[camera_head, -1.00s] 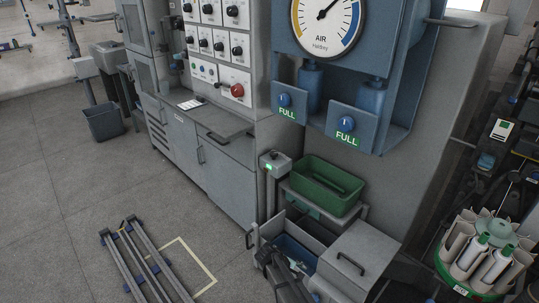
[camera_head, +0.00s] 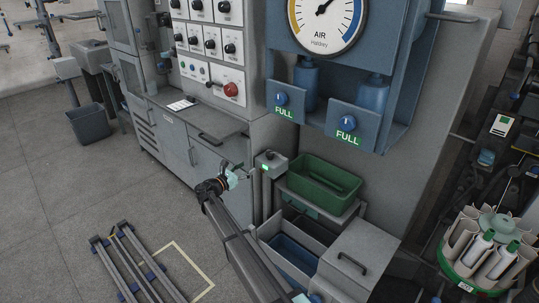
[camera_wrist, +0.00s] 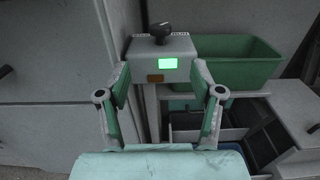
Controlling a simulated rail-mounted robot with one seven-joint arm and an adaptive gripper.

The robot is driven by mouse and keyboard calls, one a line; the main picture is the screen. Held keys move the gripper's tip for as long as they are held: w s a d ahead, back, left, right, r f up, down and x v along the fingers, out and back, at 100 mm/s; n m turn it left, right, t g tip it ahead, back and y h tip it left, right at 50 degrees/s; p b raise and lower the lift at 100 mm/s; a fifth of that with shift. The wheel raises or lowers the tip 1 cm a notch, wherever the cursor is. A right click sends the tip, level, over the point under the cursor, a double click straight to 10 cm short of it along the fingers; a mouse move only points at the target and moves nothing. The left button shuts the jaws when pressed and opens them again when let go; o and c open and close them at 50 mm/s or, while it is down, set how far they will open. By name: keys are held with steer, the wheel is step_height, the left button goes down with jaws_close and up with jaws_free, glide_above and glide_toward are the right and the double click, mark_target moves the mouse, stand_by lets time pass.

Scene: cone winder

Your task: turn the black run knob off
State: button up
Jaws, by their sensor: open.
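A black knob (camera_wrist: 160,31) sits on top of a small grey box (camera_wrist: 181,47) on a post, with a lit green display (camera_wrist: 168,64) on its front. Lettering beside the knob is too small to read. The box also shows in the head view (camera_head: 276,160), where the knob (camera_head: 269,155) is tiny. My gripper (camera_wrist: 160,72) is open and empty, its two fingers spread below and in front of the box, apart from the knob. In the head view my gripper (camera_head: 236,178) is just left of the post.
A grey cabinet (camera_head: 215,172) is behind on the left, with a panel of several other black knobs and a red button (camera_head: 231,89). Floor at left is mostly open.

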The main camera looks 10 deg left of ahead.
mark_target(267, 156)
steer(key=p+x, duration=0.2)
steer(key=x, duration=1.3)
steer(key=shift+w+d+f, duration=0.1)
steer(key=shift+w+d, duration=0.05)
steer(key=shift+w, duration=0.2)
steer(key=c, duration=1.1)
